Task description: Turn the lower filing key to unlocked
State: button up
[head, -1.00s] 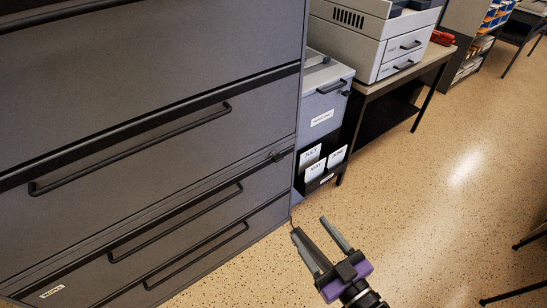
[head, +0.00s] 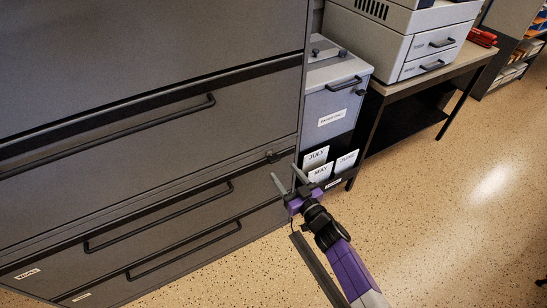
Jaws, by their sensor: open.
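The large dark grey filing cabinet (head: 110,130) fills the left of the head view. A small dark key or lock (head: 272,156) sits at its right edge, between the long-handled drawer and the lower drawers. Its turned position is too small to tell. My gripper (head: 286,179) is open and empty, a little below and right of that lock, with its fingers pointing up toward it. It appears apart from the lock, though the exact depth gap cannot be told. Another small dark lock (head: 361,92) is on the smaller grey cabinet (head: 330,103) behind.
Below the small cabinet's drawer, a black holder has cards marked JULY (head: 316,157), MAY and JUNE, close to the right of my gripper. A table (head: 440,75) with a grey machine stands behind. The speckled floor (head: 440,220) at right is clear.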

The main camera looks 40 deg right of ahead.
aim_at(274, 158)
jog(key=shift+b+x, duration=0.75)
jog(key=shift+x, duration=3.15)
grip_shut()
jog(key=shift+a, duration=0.1)
